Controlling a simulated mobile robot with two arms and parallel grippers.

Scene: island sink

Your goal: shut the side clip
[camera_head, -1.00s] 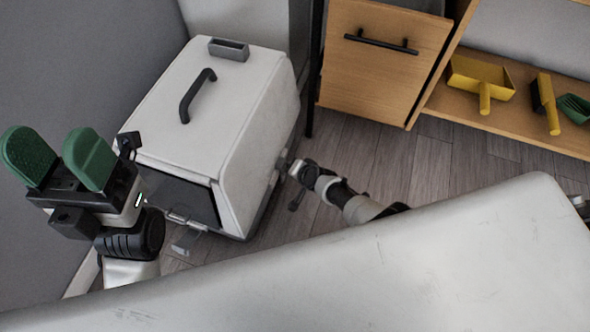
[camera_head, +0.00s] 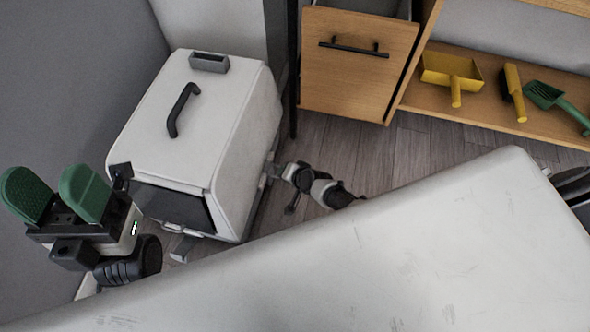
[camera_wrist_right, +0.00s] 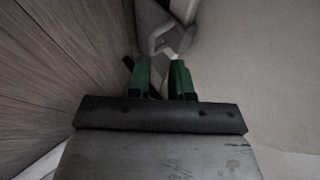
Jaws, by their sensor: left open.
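A white covered box (camera_head: 205,120) with a black top handle (camera_head: 182,108) and a dark front opening stands on the floor at left. My right gripper is at the box's right side, low down; the head view barely shows its fingers. In the right wrist view my right gripper (camera_wrist_right: 160,75) has its green fingers apart. A pale looped clip (camera_wrist_right: 160,38) on the box's side is just beyond and between the fingertips; I cannot tell whether they touch. My left gripper (camera_head: 57,192) is open and empty, left of the box's front.
A white worktop (camera_head: 400,245) fills the foreground between me and the box. A wooden cabinet (camera_head: 355,85) stands behind, with a yellow scoop (camera_head: 452,72), a yellow brush (camera_head: 514,92) and a green scoop (camera_head: 545,95) on its shelf. Grey floor lies between.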

